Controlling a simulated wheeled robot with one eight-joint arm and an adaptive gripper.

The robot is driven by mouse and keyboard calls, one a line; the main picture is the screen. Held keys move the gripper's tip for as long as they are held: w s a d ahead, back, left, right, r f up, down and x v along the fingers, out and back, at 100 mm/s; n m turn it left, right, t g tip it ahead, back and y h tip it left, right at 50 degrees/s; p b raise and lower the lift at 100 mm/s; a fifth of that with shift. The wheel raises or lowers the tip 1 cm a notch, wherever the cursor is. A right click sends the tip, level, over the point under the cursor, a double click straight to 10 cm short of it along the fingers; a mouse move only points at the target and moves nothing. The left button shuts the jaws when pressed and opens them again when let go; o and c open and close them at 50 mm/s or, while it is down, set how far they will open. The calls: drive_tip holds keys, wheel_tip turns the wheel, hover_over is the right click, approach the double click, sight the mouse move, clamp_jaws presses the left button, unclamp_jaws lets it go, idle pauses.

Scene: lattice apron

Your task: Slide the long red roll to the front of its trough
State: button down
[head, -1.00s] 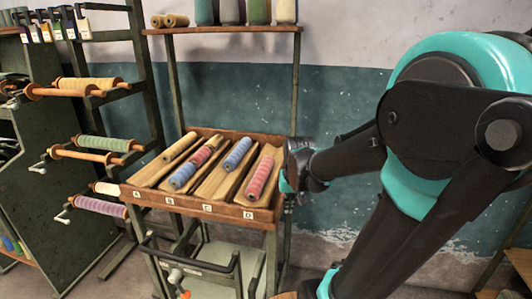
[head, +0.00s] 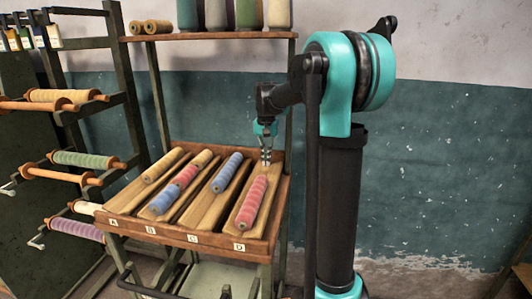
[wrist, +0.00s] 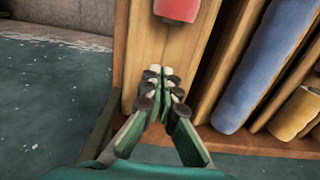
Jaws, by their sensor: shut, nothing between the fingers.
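The long red roll (head: 252,203) lies lengthwise in the trough marked D (head: 226,236), the rightmost one. My gripper (head: 267,163) is shut and empty at the back end of that trough, behind the roll. In the wrist view, the shut fingertips (wrist: 160,74) are over the bare wooden floor of the trough (wrist: 150,45). The near end of the red roll (wrist: 178,9) shows at the top edge, with a gap between it and the fingertips. The rest of the roll is out of that view.
Trough C holds a blue roll (head: 227,172). Trough B holds short blue, red and tan rolls in line (head: 182,180). Trough A holds a thin tan roll (head: 163,166). A shelf with large spools (head: 215,36) is above; a spool rack (head: 75,105) stands left.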

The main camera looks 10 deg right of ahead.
sight(263, 177)
drive_tip(key=f, duration=0.4)
drive_tip(key=shift+s+a+f, duration=0.1)
drive_tip(key=shift+s+f, duration=0.15)
drive_tip(key=shift+f, duration=0.1)
drive_tip(key=shift+s+a+r, duration=0.1)
drive_tip(key=shift+s+a, duration=0.15)
drive_tip(key=shift+s, duration=0.3)
drive_tip(key=shift+s+a, duration=0.2)
drive_tip(key=shift+s, duration=0.35)
drive_tip(key=shift+s+a, duration=0.25)
drive_tip(key=shift+s, duration=0.3)
drive_tip(key=shift+s+a, duration=0.2)
drive_tip(key=shift+s, duration=0.3)
drive_tip(key=shift+s+a, duration=0.2)
drive_tip(key=shift+s, duration=0.3)
drive_tip(key=shift+r, duration=0.1)
